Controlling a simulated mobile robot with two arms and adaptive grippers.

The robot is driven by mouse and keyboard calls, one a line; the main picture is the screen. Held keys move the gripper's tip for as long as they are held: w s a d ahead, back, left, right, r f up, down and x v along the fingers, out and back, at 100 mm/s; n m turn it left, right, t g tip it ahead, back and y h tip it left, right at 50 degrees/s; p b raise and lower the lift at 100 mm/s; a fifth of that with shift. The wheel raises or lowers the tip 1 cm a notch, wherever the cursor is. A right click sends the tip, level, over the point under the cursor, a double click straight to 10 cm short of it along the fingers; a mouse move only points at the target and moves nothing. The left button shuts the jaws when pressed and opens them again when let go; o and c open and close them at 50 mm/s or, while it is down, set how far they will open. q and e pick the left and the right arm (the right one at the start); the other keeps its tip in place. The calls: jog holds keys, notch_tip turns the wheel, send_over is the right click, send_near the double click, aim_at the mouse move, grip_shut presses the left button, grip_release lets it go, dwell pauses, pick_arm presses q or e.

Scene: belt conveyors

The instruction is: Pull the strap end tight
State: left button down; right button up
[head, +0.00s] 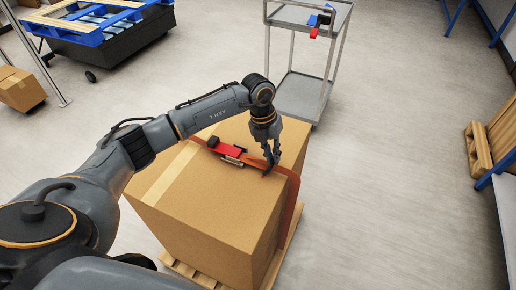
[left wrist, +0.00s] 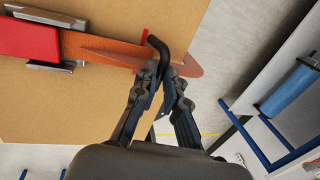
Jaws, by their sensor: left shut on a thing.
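A large cardboard box (head: 210,210) has an orange-red strap (head: 287,215) over its top and down its right side. A red ratchet buckle (head: 230,151) sits on the box top; it shows at the upper left in the left wrist view (left wrist: 28,40). My left gripper (head: 270,165) is at the top right edge of the box, right of the buckle. In the left wrist view its fingers (left wrist: 165,75) are closed around the strap end, a short dark bent piece (left wrist: 157,44) sticking out past the fingertips. The fingers partly hide the strap behind. My right gripper is not in view.
The box stands on a wooden pallet (head: 178,266). A grey trolley (head: 298,95) with small red and blue items on top stands behind it. A blue pallet (head: 90,25) is at upper left, a small carton (head: 22,92) at left.

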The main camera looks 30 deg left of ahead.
pick_arm(q)
jog(key=d, duration=0.5)
jog(key=shift+w+d, duration=0.1)
jog(key=c, duration=1.4)
grip_release()
jog(key=shift+w+r, duration=0.1)
jog(key=shift+r, duration=0.2)
jog(key=v, duration=1.1)
jog(key=shift+r, duration=0.2)
